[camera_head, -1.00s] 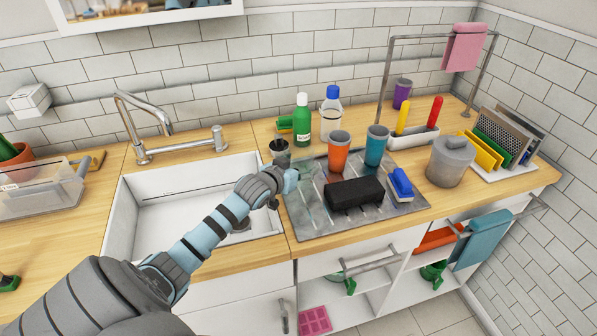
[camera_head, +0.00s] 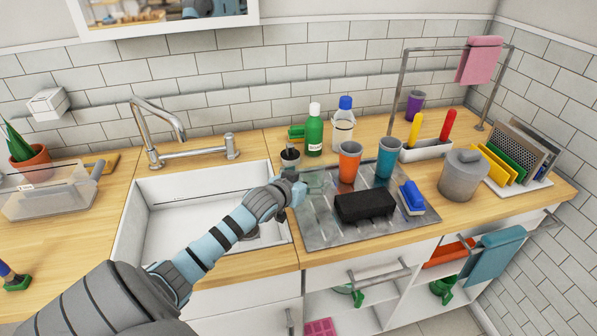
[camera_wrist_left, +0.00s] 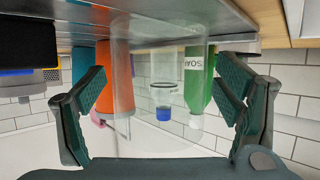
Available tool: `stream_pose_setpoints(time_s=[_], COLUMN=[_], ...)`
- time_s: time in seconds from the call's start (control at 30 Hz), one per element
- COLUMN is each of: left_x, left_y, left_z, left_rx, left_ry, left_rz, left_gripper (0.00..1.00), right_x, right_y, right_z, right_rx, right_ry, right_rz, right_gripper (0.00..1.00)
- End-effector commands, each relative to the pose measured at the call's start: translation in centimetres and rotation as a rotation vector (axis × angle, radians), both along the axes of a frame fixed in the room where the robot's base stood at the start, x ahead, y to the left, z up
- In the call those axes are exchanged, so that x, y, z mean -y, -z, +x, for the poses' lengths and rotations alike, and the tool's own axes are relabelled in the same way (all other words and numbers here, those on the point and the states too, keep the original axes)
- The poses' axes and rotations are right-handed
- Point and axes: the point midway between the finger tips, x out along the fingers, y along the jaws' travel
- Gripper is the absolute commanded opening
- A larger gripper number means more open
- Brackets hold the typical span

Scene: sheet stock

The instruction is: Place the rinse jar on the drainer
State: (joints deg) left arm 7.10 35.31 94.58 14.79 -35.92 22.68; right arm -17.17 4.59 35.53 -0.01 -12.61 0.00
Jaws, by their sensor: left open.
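The rinse jar appears to be the clear, see-through vessel (camera_wrist_left: 150,90) in the left wrist view, where the picture is upside down. It stands on the metal drainer (camera_head: 330,236), near its left side; its outline in the head view (camera_head: 316,186) is faint. My left gripper (camera_wrist_left: 165,105) is open, with one finger on each side of the jar and visible gaps between. In the head view my left gripper (camera_head: 298,191) is at the drainer's left edge, its fingers partly hidden. My right gripper is in neither current view.
An orange cup (camera_head: 349,163), a teal cup (camera_head: 386,158), a black block (camera_head: 364,206) and a blue brush (camera_head: 411,197) crowd the drainer. A green bottle (camera_head: 314,134) and a clear blue-capped bottle (camera_head: 343,128) stand behind. The sink (camera_head: 190,205) lies left.

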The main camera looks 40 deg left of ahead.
Motion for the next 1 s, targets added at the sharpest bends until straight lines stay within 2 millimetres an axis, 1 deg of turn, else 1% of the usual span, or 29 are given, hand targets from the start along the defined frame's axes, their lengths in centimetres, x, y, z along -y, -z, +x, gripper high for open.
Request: stream_pose_setpoints(time_s=[0.03,0.17,0.3,0.4,0.5,0.57,1.0], left_x=[0.1,0.7,1.4,1.7,1.9,1.9,1.9], left_y=[-0.7,-2.1,-3.6,-4.2,-4.5,-4.5,-4.4], left_z=[-0.9,-3.8,-7.2,-8.9,-9.7,-9.8,-9.8], left_rx=[-0.002,-0.002,-0.004,-0.003,0.001,0.002,0.002], left_ry=[0.003,0.006,0.008,0.005,0.004,0.004,0.003], left_rz=[0.005,0.007,0.008,0.006,0.003,0.0,-0.001], left_gripper=[0.84,0.84,0.84,0.84,0.84,0.84,0.84], right_x=[0.0,0.0,0.0,0.0,0.0,0.0,0.0], right_y=[-0.6,-1.7,-2.9,-3.6,-3.8,-3.7,-3.6], right_z=[0.0,0.0,0.0,0.0,0.0,0.0,-0.1], right_rx=[0.0,0.0,0.0,0.0,0.0,-0.001,-0.001], right_ry=[0.0,0.0,0.0,0.0,0.0,0.0,0.0], right_rz=[0.0,0.0,0.0,0.0,0.0,0.0,0.0], right_gripper=[0.88,0.88,0.88,0.88,0.88,0.88,0.88])
